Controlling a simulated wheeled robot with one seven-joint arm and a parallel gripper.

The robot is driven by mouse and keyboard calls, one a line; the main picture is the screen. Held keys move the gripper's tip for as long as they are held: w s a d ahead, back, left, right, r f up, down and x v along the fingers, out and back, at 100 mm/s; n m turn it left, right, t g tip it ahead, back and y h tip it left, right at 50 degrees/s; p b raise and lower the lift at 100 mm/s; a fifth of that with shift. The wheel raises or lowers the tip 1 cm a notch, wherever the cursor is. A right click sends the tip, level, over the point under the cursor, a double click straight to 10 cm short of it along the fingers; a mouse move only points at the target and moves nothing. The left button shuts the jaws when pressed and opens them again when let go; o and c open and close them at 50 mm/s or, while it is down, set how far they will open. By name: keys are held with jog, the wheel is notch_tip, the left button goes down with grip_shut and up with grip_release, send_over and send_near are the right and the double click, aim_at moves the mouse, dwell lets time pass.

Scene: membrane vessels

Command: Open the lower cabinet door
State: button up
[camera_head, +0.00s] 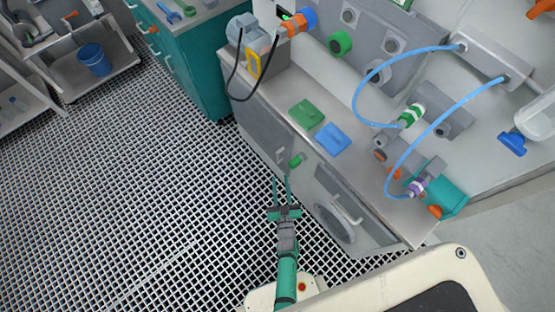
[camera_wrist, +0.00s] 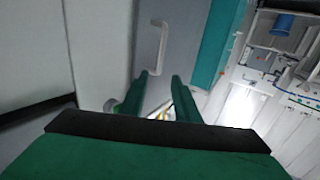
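The lower cabinet front runs under the counter in the head view. Its left grey door (camera_head: 262,132) looks closed; the wrist view shows a grey panel (camera_wrist: 147,60) with a pale bar handle (camera_wrist: 158,38). A round green knob (camera_head: 297,160) sticks out from the front. To its right is a panel with a round window (camera_head: 333,222) and a curved handle (camera_head: 346,208). My gripper (camera_head: 281,181) is open and empty, in front of the cabinet near the knob. In the wrist view, the fingers (camera_wrist: 160,76) are apart, with the bar handle beyond their tips, not between them.
The counter (camera_head: 270,88) above holds a green block (camera_head: 306,113), a blue block (camera_head: 332,138), and fittings with blue hoses (camera_head: 357,92). A teal drawer cabinet (camera_head: 197,65) stands to the left. The grating floor (camera_head: 120,190) left of my arm is clear.

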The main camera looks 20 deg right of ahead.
aim_at(277, 157)
jog(key=shift+x, duration=5.2)
jog(key=shift+a, duration=0.1)
grip_shut()
